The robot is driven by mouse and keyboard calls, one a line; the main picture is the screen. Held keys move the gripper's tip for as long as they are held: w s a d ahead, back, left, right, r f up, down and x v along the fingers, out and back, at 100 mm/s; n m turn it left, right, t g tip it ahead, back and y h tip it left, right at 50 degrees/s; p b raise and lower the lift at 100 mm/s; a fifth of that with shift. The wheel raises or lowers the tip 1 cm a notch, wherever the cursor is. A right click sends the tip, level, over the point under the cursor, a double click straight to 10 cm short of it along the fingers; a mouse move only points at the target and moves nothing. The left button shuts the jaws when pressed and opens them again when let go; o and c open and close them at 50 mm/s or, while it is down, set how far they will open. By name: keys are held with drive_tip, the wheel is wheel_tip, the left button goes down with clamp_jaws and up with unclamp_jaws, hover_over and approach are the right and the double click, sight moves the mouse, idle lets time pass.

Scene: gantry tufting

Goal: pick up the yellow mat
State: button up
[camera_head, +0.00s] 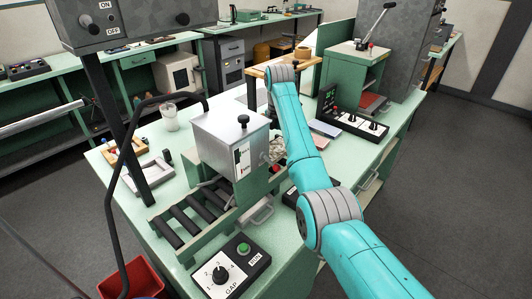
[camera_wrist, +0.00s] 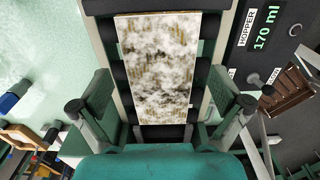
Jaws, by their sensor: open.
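In the wrist view, a rectangular mat (camera_wrist: 160,65) lies flat across dark rollers (camera_wrist: 152,132). Its face is patchy white and grey with yellowish-brown streaks, and its edge is pale tan. No plain yellow mat shows. My gripper (camera_wrist: 160,98) is open, with one finger left and one right of the mat's near part. The fingers look apart from the mat; their height above it is unclear. In the head view, my gripper is hidden, and a small pale mottled patch beside the metal box may be the mat.
In the head view, a grey metal box (camera_head: 230,143) stands on the green bench beside a roller conveyor (camera_head: 190,217). A GAP control box (camera_head: 232,268) sits in front. The wrist view shows a hopper display reading 170 ml (camera_wrist: 262,30) and a brown slatted crate (camera_wrist: 287,92).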

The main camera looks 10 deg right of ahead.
drive_tip(key=shift+d+f, duration=0.1)
drive_tip(key=shift+f, duration=0.2)
drive_tip(key=c, duration=1.3)
drive_tip(key=shift+r, duration=0.15)
